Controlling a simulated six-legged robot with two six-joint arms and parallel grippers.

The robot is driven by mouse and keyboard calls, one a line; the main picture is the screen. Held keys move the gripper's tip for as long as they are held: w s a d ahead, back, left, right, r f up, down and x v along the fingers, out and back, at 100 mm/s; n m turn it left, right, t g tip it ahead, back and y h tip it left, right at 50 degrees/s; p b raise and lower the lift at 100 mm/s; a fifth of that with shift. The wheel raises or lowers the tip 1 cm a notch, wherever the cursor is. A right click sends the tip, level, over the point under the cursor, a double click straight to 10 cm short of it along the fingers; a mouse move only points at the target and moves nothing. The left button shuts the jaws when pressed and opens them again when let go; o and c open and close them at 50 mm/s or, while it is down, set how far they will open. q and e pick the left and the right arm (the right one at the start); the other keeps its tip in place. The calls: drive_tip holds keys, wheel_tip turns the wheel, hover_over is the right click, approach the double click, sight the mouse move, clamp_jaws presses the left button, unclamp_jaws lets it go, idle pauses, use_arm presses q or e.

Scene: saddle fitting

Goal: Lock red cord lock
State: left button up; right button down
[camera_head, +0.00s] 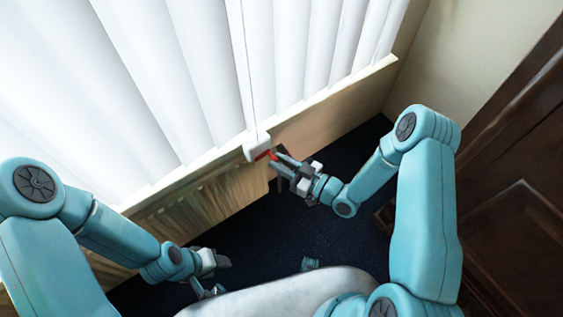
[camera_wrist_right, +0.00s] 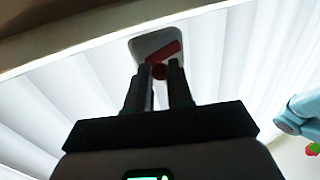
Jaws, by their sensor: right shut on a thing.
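The red cord lock (camera_head: 263,155) is a small red lever on a white housing (camera_head: 256,144) at the sill below the blinds. In the right wrist view the red lever (camera_wrist_right: 165,52) lies slanted across the white housing (camera_wrist_right: 150,43). My right gripper (camera_head: 275,155) is at the lock, its fingers close together on the red part. In the right wrist view its fingertips (camera_wrist_right: 160,68) are around a round red end of the lever. My left gripper (camera_head: 213,276) is low at the left, away from the lock, and partly hidden by my body.
White vertical blinds (camera_head: 150,80) hang behind a wooden sill, and a cord (camera_head: 244,70) runs down to the housing. A wooden panel (camera_head: 330,115) is below. A dark wooden cabinet (camera_head: 515,200) stands at right. Dark blue carpet (camera_head: 265,235) is open between my arms.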

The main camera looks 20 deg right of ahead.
drive_tip(key=m+b, duration=0.1)
drive_tip(key=f+m+b, duration=0.1)
drive_tip(key=b, duration=0.1)
drive_tip(key=shift+t+y, duration=0.4)
drive_tip(key=c, duration=1)
unclamp_jaws()
drive_tip(key=v, duration=1.6)
drive_tip(key=shift+s+r+b, duration=0.15)
drive_tip(key=shift+s+b, duration=0.05)
drive_tip(key=shift+b, duration=0.15)
